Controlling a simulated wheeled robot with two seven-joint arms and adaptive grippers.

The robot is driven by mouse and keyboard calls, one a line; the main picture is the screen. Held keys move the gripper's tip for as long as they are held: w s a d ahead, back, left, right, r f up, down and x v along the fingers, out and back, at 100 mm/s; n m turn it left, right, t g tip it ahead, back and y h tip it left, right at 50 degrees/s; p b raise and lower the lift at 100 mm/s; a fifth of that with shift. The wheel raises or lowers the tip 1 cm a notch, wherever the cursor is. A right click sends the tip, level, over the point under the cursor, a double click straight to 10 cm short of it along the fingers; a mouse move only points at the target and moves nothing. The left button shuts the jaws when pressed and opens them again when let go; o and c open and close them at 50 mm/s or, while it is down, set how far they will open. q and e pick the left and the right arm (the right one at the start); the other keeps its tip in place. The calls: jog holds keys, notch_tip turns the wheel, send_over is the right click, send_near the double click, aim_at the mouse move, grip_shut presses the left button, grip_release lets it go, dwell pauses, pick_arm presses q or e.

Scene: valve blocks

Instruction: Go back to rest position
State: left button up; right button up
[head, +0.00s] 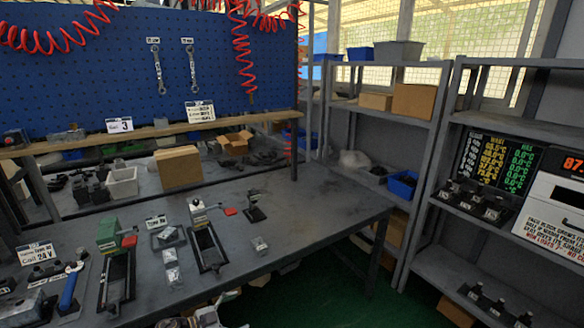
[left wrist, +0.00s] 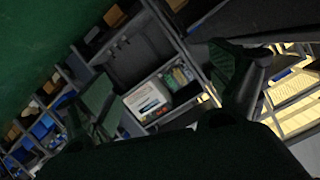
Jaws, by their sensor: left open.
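My left gripper (left wrist: 165,85) shows in the left wrist view with its two dark fingers wide apart and nothing between them. It is away from the workbench, and the tilted view beyond it shows shelves and a green floor. Neither gripper can be made out in the head view. The grey workbench (head: 330,205) carries a green valve block (head: 108,235) in a black holder on the left. A beige valve block (head: 198,213) with a red lever stands in another black holder (head: 208,248).
Grey shelves (head: 432,150) stand right of the bench, with cardboard boxes (head: 413,101) and a blue bin (head: 402,184). A dark readout screen (head: 495,160) and a white device (head: 555,215) are at the far right. The bench's right part is clear. Green floor (head: 300,295) shows in front.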

pick_arm(q)
jog(key=s+a+f+n+y, duration=0.3)
jog(key=s+f, duration=0.3)
jog(key=f, duration=0.4)
jog(key=s+a+f+n+t+y, duration=0.1)
jog(key=s+a+f+n+y, duration=0.4)
jog(key=f, duration=0.5)
jog(key=s+a+f+n+y, duration=0.2)
jog(key=s+f, duration=0.6)
jog(key=f, duration=0.1)
jog(key=s+f+n+g, duration=0.1)
jog(key=s+f, duration=0.3)
jog(key=s, duration=0.7)
jog(key=s+d+f+n+g+y, duration=0.1)
jog(key=s+f+g, duration=0.3)
jog(key=s, duration=0.8)
jog(key=s+f+n+g+y, duration=0.1)
jog(key=s+f+g, duration=0.2)
jog(key=s, duration=0.9)
notch_tip(320, 180, down, 3)
jog(key=shift+s+d+f, duration=0.1)
jog(key=shift+s+d, duration=0.05)
jog(key=shift+d, duration=0.15)
pick_arm(e)
jog(key=shift+d, duration=0.65)
